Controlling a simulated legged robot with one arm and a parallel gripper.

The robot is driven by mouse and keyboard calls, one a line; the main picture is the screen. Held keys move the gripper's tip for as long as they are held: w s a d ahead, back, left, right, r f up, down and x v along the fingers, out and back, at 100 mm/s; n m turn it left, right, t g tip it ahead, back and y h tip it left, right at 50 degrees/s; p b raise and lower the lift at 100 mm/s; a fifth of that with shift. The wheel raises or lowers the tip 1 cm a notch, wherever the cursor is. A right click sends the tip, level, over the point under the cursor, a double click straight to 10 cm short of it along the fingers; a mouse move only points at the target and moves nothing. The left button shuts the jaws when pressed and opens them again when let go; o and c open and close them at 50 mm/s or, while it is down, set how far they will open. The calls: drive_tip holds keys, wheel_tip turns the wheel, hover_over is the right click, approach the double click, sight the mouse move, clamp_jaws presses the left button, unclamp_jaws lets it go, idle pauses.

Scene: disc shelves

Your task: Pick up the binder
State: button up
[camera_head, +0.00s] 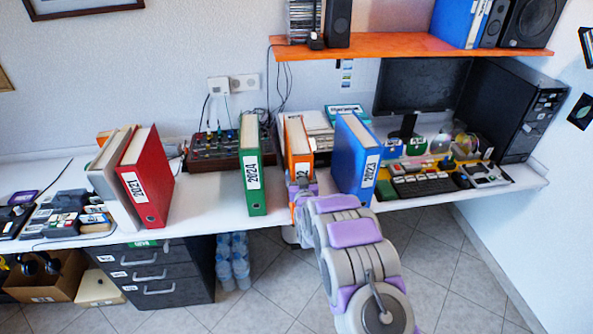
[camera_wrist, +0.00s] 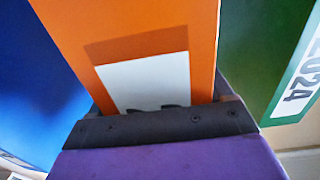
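Several binders stand upright on the white desk. The orange binder (camera_head: 298,139) stands between the green 2024 binder (camera_head: 251,165) and the blue 2023 binder (camera_head: 358,158). My gripper (camera_head: 302,188) is at the lower front of the orange binder's spine, covering part of its label. In the wrist view, the orange binder (camera_wrist: 130,30) fills the middle, right up against my gripper (camera_wrist: 165,115). The blue binder (camera_wrist: 35,90) is on the left there and the green one (camera_wrist: 265,50) on the right. My fingertips are not clearly visible, so their grip on the binder cannot be told.
A red 2021 binder (camera_head: 146,179) and a white binder (camera_head: 110,180) stand farther left on the desk. A keyboard (camera_head: 424,186), a monitor (camera_head: 420,85) and a computer tower (camera_head: 508,110) are at the right. An orange shelf (camera_head: 410,45) hangs above.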

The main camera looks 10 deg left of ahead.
drive_tip(key=shift+a, duration=0.25)
drive_tip(key=c, duration=1.2)
